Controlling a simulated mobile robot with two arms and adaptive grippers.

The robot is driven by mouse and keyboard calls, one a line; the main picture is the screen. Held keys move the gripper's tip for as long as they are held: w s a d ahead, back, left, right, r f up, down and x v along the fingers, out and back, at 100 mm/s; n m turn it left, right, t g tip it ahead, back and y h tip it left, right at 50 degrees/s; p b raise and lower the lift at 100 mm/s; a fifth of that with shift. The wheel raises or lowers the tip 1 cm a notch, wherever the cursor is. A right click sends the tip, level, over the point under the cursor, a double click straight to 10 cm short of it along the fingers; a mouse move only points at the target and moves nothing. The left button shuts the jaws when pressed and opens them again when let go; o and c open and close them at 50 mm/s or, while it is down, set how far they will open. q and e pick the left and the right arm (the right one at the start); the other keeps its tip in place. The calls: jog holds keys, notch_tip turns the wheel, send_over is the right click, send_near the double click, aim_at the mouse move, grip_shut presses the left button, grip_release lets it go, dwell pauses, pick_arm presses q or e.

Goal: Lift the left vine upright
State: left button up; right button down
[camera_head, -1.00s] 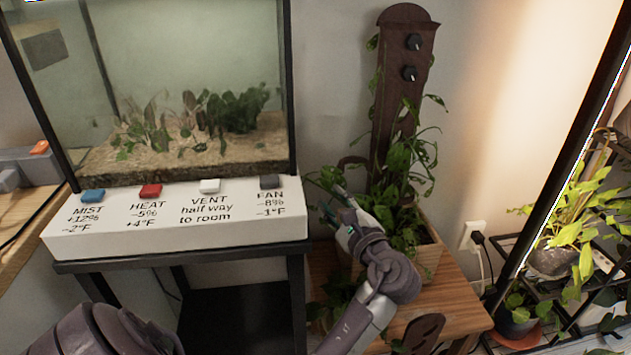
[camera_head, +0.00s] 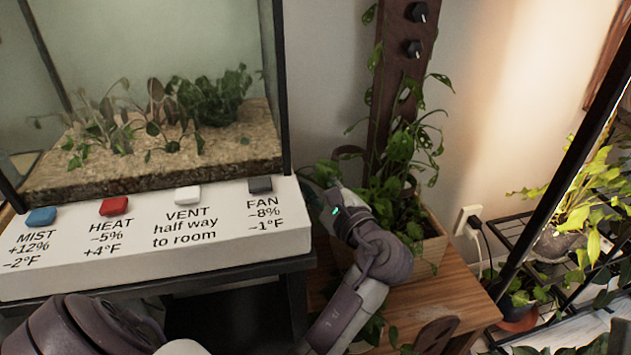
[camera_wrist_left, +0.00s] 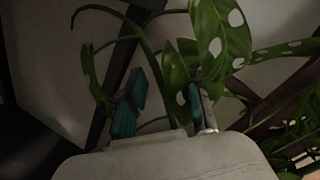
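The left vine (camera_head: 322,173) has spotted green leaves and leans out to the left of the wooden planter (camera_head: 432,249), beside the dark post (camera_head: 388,100). My left gripper (camera_head: 328,200) is at these leaves, partly hiding them. In the left wrist view, its two teal-padded fingers (camera_wrist_left: 160,103) stand apart. Thin curved stems (camera_wrist_left: 150,50) and a leaf with holes (camera_wrist_left: 220,35) show between and just beyond the fingers. I cannot tell whether a stem touches the pads. My right gripper is not in view.
The planter stands on a wooden table (camera_head: 455,290). Close on the left is a glass terrarium (camera_head: 160,100) above a white panel (camera_head: 160,235) with coloured buttons. A black rack (camera_head: 520,240) with potted plants is at the right. More leaves climb the post.

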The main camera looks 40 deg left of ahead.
pick_arm(q)
grip_shut()
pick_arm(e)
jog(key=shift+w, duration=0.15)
pick_arm(q)
jog(key=shift+w+d+r+m+p, duration=0.35)
jog(key=shift+r+p, duration=0.2)
jog(key=shift+p, duration=0.7)
jog(key=shift+w+d+r+m+p, duration=0.25)
jog(key=shift+w+r+p, duration=0.1)
jog(key=shift+p, duration=0.55)
jog(key=shift+f, duration=0.1)
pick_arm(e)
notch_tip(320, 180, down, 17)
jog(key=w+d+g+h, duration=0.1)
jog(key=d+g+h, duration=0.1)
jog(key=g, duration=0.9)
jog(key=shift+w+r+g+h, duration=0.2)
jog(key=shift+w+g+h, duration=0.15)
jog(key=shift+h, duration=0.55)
